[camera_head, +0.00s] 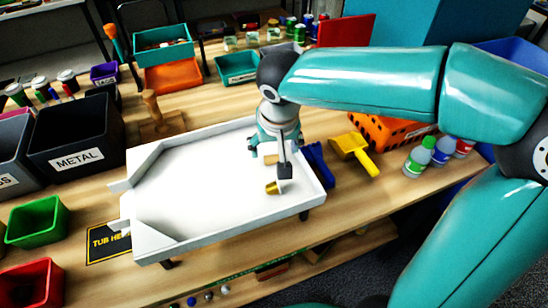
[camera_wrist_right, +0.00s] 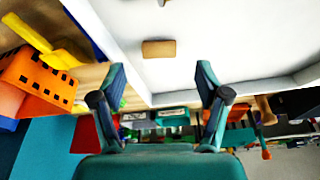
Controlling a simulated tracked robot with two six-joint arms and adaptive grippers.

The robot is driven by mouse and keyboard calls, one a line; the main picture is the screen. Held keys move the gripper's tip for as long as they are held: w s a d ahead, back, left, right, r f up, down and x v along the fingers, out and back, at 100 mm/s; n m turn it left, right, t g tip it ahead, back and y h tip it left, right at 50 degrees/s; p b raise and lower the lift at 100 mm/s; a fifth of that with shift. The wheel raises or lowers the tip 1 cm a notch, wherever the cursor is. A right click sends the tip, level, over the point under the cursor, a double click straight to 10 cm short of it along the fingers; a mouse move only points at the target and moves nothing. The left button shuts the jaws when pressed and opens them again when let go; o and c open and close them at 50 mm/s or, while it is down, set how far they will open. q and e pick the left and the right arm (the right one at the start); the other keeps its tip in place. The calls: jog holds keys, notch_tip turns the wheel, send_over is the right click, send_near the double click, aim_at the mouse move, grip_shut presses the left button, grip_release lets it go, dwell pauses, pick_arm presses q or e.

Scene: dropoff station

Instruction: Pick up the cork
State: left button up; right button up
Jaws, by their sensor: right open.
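The cork (camera_wrist_right: 158,48) is a small tan cylinder lying on its side on the white tray (camera_wrist_right: 230,40). My left gripper is not in view.
A small gold item (camera_head: 272,187) lies on the tray near the gripper. A blue item (camera_head: 318,163) and a yellow scoop (camera_head: 356,152) lie right of the tray. Raised tray walls surround the cork's area. The tray's left and middle are clear.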

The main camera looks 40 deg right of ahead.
aim_at(274, 157)
jog(key=x, duration=0.5)
jog(key=shift+w+d+p, duration=0.1)
jog(key=shift+w+p, duration=0.05)
jog(key=shift+p, duration=0.25)
jog(key=c, duration=0.8)
